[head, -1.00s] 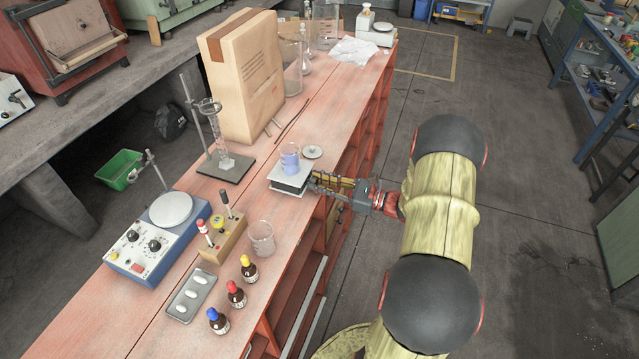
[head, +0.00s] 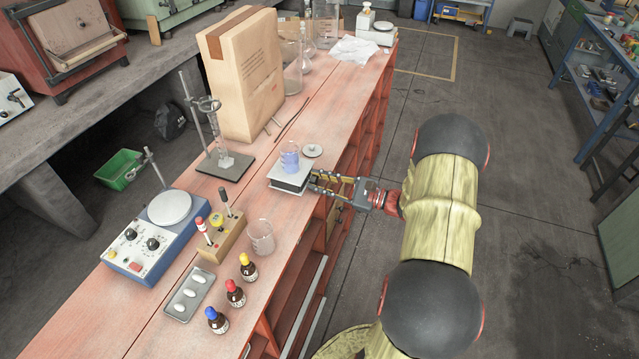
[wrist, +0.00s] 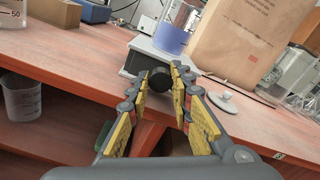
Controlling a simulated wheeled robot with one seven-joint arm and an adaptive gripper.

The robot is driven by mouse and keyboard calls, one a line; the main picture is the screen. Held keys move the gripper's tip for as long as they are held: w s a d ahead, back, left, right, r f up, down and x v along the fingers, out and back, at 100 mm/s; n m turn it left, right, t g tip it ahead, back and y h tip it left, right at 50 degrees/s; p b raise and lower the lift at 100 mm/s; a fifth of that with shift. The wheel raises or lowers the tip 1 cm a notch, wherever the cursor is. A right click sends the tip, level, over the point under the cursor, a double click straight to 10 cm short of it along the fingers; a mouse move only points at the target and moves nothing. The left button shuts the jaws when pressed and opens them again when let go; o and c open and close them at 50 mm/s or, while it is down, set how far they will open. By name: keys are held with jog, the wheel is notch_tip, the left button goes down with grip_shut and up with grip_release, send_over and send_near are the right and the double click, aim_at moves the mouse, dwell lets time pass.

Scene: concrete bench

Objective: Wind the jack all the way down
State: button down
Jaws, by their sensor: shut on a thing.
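The jack (head: 283,184) is low and flat, with a pale top plate and a dark body, on the red bench near its right edge. It also shows in the wrist view (wrist: 150,49). A beaker of blue liquid (head: 290,160) stands upright on its top plate. The jack's round black knob (wrist: 160,77) faces me in the wrist view. My gripper (head: 313,181) reaches in from the right, and its yellow-padded fingers are shut on the knob, also seen in the wrist view (wrist: 163,76). The fingers partly hide the jack's front.
A round lid-like disc (head: 312,151) lies just behind the jack. A tall cardboard box (head: 245,75) and a ring stand (head: 226,168) are beyond it. An empty beaker (head: 260,237) and dropper bottles (head: 236,293) stand nearer me. The bench edge runs beneath my gripper.

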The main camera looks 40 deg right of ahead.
jog(key=c, duration=1.6)
grip_release()
jog(key=m+p, duration=0.1)
jog(key=m, duration=0.3)
jog(key=p+v, duration=0.3)
jog(key=v, duration=0.5)
jog(key=a+r+n+g+y, duration=0.1)
jog(key=a+r+n+g, duration=0.3)
jog(key=a, duration=0.4)
jog(key=a+r+n+g+y, duration=0.2)
jog(key=a+r+n+g, duration=0.2)
jog(key=a, duration=0.3)
jog(key=shift+s+a+r+n+g+h+p, duration=0.3)
jog(key=shift+s+a+r+n+g+h, duration=0.7)
jog(key=shift+a+n, duration=0.8)
jog(key=shift+s+a+r+n+g+h+p, duration=0.35)
jog(key=shift+s+a+r+n+g+h, duration=0.5)
jog(key=shift+s+a+r+n, duration=0.95)
jog(key=shift+s+a+r+n+g+h+p, duration=0.3)
jog(key=shift+s+a+r+n+g+h, duration=0.45)
jog(key=shift+a+n+g, duration=1.05)
jog(key=shift+a+m+t, duration=0.4)
jog(key=shift+a+t, duration=0.05)
jog(key=shift+t, duration=0.1)
